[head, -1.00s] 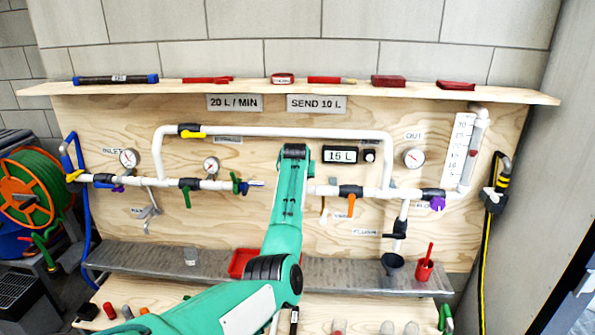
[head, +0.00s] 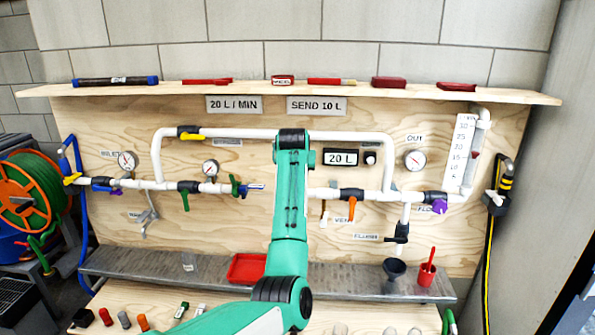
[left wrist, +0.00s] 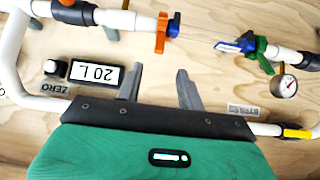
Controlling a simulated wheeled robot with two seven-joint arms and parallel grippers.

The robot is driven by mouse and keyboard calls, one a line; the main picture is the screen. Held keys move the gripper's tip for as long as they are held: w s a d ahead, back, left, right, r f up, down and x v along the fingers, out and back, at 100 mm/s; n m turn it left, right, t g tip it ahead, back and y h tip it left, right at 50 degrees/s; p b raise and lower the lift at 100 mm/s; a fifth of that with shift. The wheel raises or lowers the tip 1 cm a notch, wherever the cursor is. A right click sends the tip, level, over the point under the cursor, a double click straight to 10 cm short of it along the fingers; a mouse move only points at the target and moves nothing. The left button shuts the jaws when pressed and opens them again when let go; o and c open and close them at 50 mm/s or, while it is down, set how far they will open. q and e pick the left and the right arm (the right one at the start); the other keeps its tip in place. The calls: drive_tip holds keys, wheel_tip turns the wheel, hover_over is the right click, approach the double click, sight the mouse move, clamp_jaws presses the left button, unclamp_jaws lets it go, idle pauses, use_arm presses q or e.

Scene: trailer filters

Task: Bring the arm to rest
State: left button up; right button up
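My left arm rises through the middle of the head view, with its end (head: 291,142) in front of the pipe panel. In the left wrist view my left gripper (left wrist: 157,80) has its two grey fingers apart with nothing between them. Bare plywood shows behind the fingers. In that view the panel appears upside down. The fingers are hidden in the head view. My right gripper is in neither view.
The display (head: 340,157) reads 20 L. White pipes carry an orange-handled valve (head: 352,208), a purple one (head: 439,206) and a yellow one (head: 192,136). A red tray (head: 247,268), funnel (head: 394,268) and red cup (head: 427,274) stand on the metal shelf (head: 345,280).

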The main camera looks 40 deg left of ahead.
use_arm(q)
drive_tip(key=d+f+m, duration=0.2)
drive_tip(key=d+f, duration=0.2)
drive_tip(key=f, duration=1.4)
drive_tip(key=s+d+f+m+g+h, duration=0.15)
drive_tip(key=s+d+f, duration=0.35)
drive_tip(key=f, duration=0.8)
drive_tip(key=s+d+f+m, duration=0.25)
drive_tip(key=s+f, duration=0.45)
drive_tip(key=f, duration=0.6)
drive_tip(key=s+d+f+m+g+h, duration=0.1)
drive_tip(key=s+d+f, duration=0.4)
drive_tip(key=f, duration=0.8)
drive_tip(key=s+d+f+m+g, duration=0.1)
drive_tip(key=s+d+f, duration=0.2)
drive_tip(key=s+f, duration=0.8)
drive_tip(key=s+d+f+g, duration=0.1)
drive_tip(key=s+d+f, duration=0.35)
drive_tip(key=s, duration=1.05)
drive_tip(key=s+d+f+g+h, duration=0.1)
drive_tip(key=s+f, duration=0.3)
drive_tip(key=s, duration=0.9)
drive_tip(key=s+d+f+g+h, duration=0.1)
drive_tip(key=s+d+f, duration=0.2)
drive_tip(key=s, duration=1.1)
drive_tip(key=shift+f+m, duration=0.4)
drive_tip(key=shift+f, duration=0.15)
